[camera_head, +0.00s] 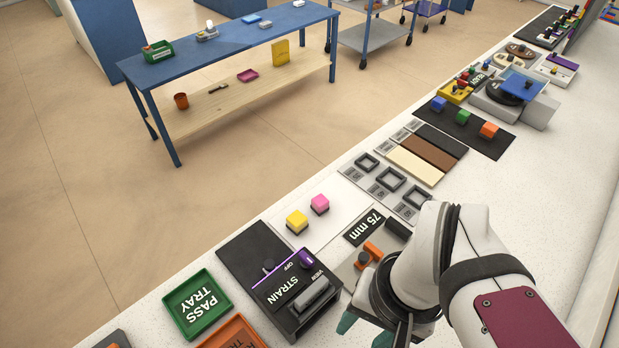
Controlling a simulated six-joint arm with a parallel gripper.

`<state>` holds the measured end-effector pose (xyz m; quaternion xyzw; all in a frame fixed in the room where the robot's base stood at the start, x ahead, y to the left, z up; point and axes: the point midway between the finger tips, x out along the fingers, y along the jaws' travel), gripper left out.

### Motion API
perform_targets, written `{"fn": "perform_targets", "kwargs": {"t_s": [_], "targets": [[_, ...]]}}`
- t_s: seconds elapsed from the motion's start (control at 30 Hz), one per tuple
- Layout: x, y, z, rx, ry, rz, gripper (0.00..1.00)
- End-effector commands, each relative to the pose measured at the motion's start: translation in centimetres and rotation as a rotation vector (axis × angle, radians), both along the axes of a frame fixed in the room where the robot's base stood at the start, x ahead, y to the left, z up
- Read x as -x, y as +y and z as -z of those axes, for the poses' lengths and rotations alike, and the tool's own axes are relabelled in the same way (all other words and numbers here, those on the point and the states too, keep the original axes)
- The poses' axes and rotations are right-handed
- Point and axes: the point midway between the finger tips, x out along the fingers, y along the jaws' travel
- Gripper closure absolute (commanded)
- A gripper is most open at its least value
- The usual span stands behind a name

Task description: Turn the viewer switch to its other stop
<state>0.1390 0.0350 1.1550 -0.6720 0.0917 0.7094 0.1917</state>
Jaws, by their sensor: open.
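The strain viewer (269,295) is a black box with a white STRAIN label and a purple stripe, standing near the front edge of the bench. Its viewer switch (306,259) is a small purple knob near the OFF and VIEW labels; which stop it points to is too small to tell. A grey bar-shaped part (314,294) sits on the box's right side. My gripper (365,331) is open, with teal fingertips, to the lower right of the viewer and apart from the knob. My wrist hides part of the gripper.
A green PASS TRAY (227,309) and an orange tray (258,328) lie left of the viewer. A 75 mm gauge with an orange part (372,249) stands close right.

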Motion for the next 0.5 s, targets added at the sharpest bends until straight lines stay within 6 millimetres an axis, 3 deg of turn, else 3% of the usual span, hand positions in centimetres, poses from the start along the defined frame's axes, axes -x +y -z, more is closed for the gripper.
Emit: {"fn": "perform_targets", "kwargs": {"t_s": [0.1,0.23,0.33,0.5], "targets": [[-6.6,1.8,-2.8,0.044,-0.044,-0.445,0.51],[-13.6,5.7,-4.2,0.093,-0.087,-0.945,0.51],[-16.2,7.8,-4.3,0.114,-0.104,-1.149,0.51],[-16.6,8.1,-1.8,0.116,-0.104,-1.196,0.51]]}}
